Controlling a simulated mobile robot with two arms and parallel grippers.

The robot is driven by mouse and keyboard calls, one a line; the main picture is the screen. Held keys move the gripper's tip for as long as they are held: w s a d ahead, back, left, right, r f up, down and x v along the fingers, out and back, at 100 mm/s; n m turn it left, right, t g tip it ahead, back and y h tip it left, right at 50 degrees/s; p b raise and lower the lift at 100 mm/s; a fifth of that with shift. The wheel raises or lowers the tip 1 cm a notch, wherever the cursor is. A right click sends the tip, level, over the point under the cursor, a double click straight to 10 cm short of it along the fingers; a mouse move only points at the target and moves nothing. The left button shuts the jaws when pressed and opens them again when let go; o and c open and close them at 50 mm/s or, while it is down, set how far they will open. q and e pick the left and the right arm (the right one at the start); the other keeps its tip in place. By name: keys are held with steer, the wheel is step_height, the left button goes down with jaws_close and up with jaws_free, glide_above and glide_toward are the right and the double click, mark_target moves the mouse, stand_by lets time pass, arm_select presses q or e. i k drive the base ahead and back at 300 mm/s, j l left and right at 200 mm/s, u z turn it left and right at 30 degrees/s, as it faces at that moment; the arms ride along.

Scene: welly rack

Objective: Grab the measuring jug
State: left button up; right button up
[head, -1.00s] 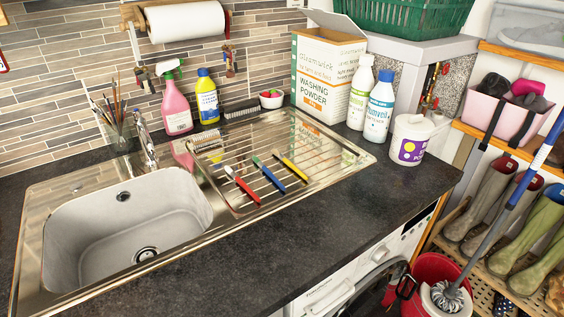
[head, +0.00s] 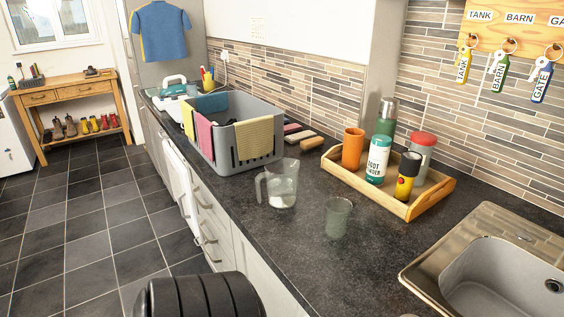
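The measuring jug (head: 283,186) is clear and stands upright on the dark worktop, left of the middle of the counter. Its handle is on the left side and its lower part looks whitish. It stands just in front of the grey crate and apart from the wooden tray. Neither of my grippers is in view.
A clear tumbler (head: 338,218) stands right of and nearer than the jug. A grey crate (head: 238,146) with cloths is behind the jug. A wooden tray (head: 412,208) with bottles and a cup lies to the right. The sink (head: 497,270) is at lower right. The front worktop is clear.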

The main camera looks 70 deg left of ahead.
mark_target(278, 185)
steer(key=u, duration=1.7)
